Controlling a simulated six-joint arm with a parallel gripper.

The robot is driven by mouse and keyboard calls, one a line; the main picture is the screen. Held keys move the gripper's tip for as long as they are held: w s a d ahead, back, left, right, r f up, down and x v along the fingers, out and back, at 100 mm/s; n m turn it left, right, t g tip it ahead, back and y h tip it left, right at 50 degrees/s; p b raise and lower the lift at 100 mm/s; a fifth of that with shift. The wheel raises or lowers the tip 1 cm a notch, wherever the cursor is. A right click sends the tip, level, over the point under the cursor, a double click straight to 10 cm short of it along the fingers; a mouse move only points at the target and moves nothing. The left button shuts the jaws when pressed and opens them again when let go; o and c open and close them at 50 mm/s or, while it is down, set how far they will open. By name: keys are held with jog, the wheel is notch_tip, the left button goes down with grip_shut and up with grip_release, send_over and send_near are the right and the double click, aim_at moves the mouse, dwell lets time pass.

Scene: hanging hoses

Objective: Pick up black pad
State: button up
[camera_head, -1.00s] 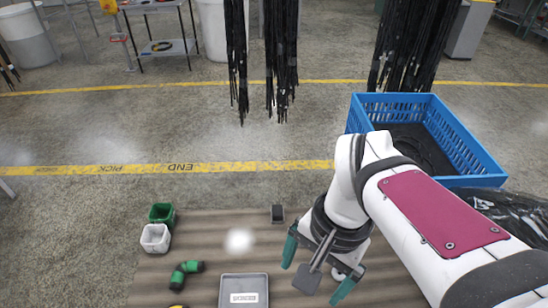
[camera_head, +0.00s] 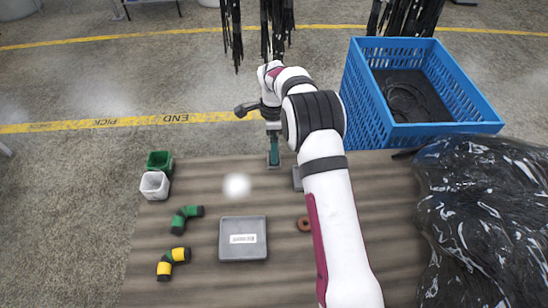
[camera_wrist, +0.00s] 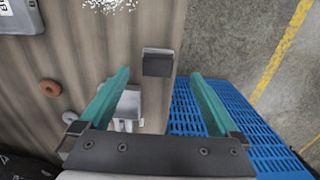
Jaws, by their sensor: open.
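The black pad (camera_wrist: 158,62) is a small dark block near the far edge of the wooden table (camera_head: 185,270). In the wrist view it sits just ahead of my fingertips, between their lines. My gripper (camera_wrist: 161,76) is open, with two teal fingers spread and nothing held. In the head view my gripper (camera_head: 273,160) hangs fingers down over the far table edge and hides most of the pad. I cannot tell how high the fingertips are above it.
A grey block (camera_head: 297,179) stands close to the right of my gripper. The blue crate (camera_head: 372,105) is beyond it to the right, with black plastic (camera_head: 480,220) nearer. A grey box (camera_head: 243,252), green elbow (camera_head: 186,218) and brown ring (camera_head: 304,223) lie nearer. Hoses (camera_head: 278,28) hang behind.

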jog(key=f, duration=0.5)
jog(key=shift+s+d+f, duration=0.1)
jog(key=shift+s, duration=0.1)
jog(key=c, duration=1.4)
